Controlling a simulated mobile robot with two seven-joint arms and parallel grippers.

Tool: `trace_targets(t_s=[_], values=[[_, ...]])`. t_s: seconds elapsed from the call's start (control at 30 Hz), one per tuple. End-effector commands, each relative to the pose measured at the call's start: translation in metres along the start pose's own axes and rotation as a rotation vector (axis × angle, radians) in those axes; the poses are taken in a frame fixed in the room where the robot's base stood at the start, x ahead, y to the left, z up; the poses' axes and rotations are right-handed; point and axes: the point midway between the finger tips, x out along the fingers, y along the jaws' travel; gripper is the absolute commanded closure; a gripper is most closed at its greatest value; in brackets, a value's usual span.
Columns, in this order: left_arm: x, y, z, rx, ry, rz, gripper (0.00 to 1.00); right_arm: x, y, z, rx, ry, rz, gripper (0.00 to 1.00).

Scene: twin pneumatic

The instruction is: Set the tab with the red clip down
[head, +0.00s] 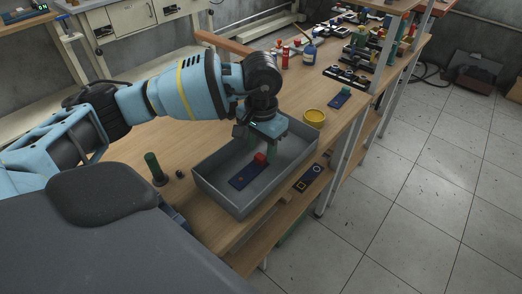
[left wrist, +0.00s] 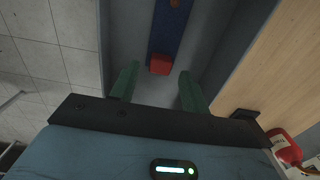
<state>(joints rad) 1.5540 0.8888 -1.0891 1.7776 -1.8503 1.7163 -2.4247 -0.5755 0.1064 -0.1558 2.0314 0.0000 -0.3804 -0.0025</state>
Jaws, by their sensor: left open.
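The dark blue tab (head: 244,177) with the red clip (head: 261,158) lies flat on the floor of the grey tray (head: 222,202). The tab (left wrist: 168,35) and its red clip (left wrist: 160,65) also show in the left wrist view. My left gripper (head: 271,150) is over the tray, close to the clip end of the tab. In the left wrist view its green fingertips (left wrist: 158,84) stand apart, with nothing held between them. The red clip shows just beyond the gap between them. My right gripper is not in view.
A green cylinder (head: 154,168) stands left of the tray. A yellow bowl (head: 314,117) and a blue tab with a green clip (head: 339,97) lie beyond it. A dark piece with a yellow square (head: 308,178) lies right of the tray. Bottles (head: 309,57) stand further back.

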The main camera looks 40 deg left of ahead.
Motion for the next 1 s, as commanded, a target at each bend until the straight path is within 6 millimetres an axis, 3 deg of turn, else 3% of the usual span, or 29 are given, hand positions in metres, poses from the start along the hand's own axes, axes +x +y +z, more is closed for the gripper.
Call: trace_targets(t_s=[0.3,0.5,0.7,1.0], values=[[-0.065,0.0,-0.001,0.0,0.004,0.001,0.54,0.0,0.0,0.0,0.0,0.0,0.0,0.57],[-0.093,0.0,0.0,0.0,0.002,0.001,0.54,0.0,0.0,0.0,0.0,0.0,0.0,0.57],[-0.104,0.0,0.0,0.001,0.0,0.001,0.54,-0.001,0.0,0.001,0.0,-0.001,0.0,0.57],[-0.104,0.0,0.0,0.0,-0.001,0.001,0.54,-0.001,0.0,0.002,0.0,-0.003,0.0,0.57]])
